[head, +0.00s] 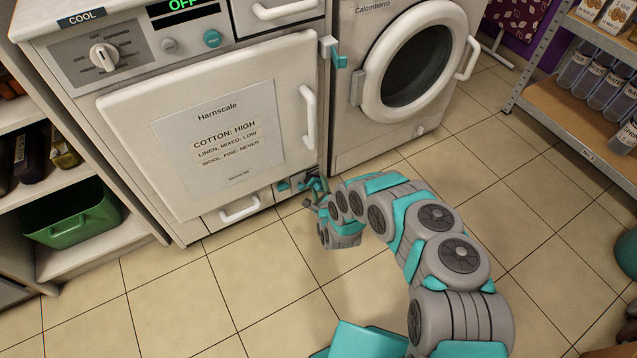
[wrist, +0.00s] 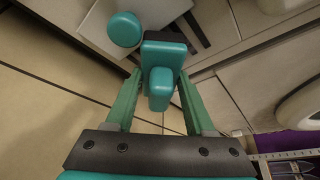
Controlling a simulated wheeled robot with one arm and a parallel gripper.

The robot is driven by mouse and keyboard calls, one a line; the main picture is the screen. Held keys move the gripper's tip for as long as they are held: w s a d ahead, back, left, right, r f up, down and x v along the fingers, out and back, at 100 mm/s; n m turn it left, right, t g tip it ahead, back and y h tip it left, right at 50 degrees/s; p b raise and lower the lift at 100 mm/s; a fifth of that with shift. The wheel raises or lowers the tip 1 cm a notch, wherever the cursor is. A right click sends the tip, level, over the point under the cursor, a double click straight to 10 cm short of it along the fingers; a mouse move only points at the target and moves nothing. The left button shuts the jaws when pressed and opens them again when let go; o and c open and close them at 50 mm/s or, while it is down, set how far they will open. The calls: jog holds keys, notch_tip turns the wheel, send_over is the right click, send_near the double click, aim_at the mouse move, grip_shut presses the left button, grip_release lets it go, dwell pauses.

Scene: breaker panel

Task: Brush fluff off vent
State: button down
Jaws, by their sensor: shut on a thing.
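My gripper (head: 316,187) is low at the bottom right corner of the white dryer (head: 120,150), beside its lower drawer front. In the wrist view my gripper (wrist: 160,78) has its two teal fingers on either side of a teal latch-like piece (wrist: 160,88) with a dark edge, and is shut on it. A round teal knob (wrist: 124,29) lies just beyond, to the left. I cannot make out a brush, fluff or the vent in either view. The dryer's large door panel, with a paper notice (head: 222,140), stands in front of its body.
A white washer (head: 380,130) with a round door stands to the right. A teal latch (head: 340,61) juts out between the machines. Shelves with a green bin (head: 75,220) are at left, and a rack (head: 560,95) with jars at right. The tiled floor (head: 270,260) is mostly clear.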

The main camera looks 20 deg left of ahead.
jog(key=shift+a+r+p, duration=0.15)
jog(key=shift+r+p, duration=1.2)
jog(key=shift+p, duration=0.75)
jog(key=shift+w+a+f+b, duration=0.1)
jog(key=shift+f+b, duration=0.25)
jog(key=shift+f, duration=1.15)
jog(key=shift+r, duration=1.5)
jog(key=shift+f+b, duration=1.4)
jog(key=shift+f, duration=0.2)
jog(key=shift+r+p, duration=1.35)
jog(key=shift+r, duration=0.25)
notch_tip(320, 180, down, 3)
jog(key=b, duration=0.3)
jog(key=shift+f, duration=0.15)
jog(key=shift+r+p, duration=1.1)
jog(key=shift+r, duration=0.6)
